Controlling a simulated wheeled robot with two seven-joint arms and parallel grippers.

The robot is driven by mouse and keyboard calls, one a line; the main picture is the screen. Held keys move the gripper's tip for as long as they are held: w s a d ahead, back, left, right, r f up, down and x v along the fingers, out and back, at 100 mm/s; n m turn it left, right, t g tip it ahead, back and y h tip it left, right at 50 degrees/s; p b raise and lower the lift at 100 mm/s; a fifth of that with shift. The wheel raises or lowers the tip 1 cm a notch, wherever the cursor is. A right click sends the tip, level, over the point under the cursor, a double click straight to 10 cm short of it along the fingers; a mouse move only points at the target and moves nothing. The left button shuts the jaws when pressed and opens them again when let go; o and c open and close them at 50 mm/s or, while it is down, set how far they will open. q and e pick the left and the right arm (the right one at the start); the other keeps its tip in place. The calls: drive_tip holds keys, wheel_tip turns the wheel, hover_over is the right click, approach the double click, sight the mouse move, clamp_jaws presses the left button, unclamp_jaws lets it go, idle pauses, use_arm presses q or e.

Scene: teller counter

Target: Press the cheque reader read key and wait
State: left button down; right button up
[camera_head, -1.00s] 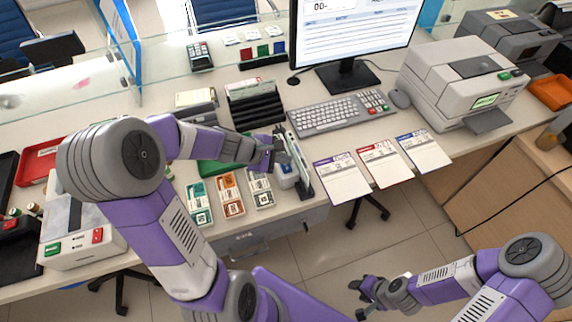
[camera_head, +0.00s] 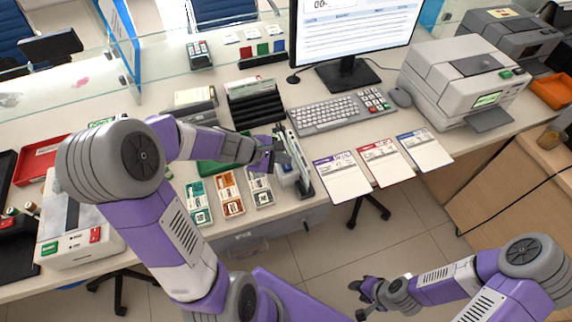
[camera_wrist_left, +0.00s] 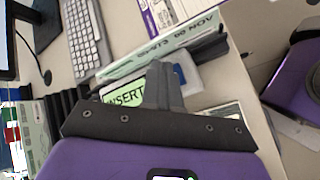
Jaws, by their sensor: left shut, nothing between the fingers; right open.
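The cheque reader (camera_head: 286,177) is a small pale device at the counter's front edge, with a dark upright slot part along its right side. In the left wrist view, its green display (camera_wrist_left: 122,97) reads "INSERT", and a blue part (camera_wrist_left: 179,74) shows behind the fingers. My left gripper (camera_head: 279,154) is shut and empty, right at the reader. In the left wrist view its fingertips (camera_wrist_left: 160,72) cover part of the reader's top beside the blue part. The read key and any contact with it are hidden. My right gripper (camera_head: 366,291) is open and empty, low over the floor in front of the counter.
Coloured card stacks (camera_head: 229,194) lie left of the reader. Forms (camera_head: 341,177) lie to its right at the counter edge. A keyboard (camera_head: 327,113) and monitor stand behind, and a printer (camera_head: 465,82) stands at right. A black sorter rack (camera_head: 253,104) is behind the left gripper.

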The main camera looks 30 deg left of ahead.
sight(283, 166)
use_arm(q)
drive_tip(key=shift+f+b, duration=0.4)
drive_tip(key=shift+b, duration=0.05)
idle(0.7)
drive_tip(key=shift+r, duration=0.1)
drive_tip(key=shift+r+p, duration=0.75)
drive_tip(key=shift+r, duration=0.05)
wheel_tip(283, 166, up, 5)
drive_tip(key=p, duration=0.4)
drive_tip(key=shift+p, duration=0.35)
idle(0.6)
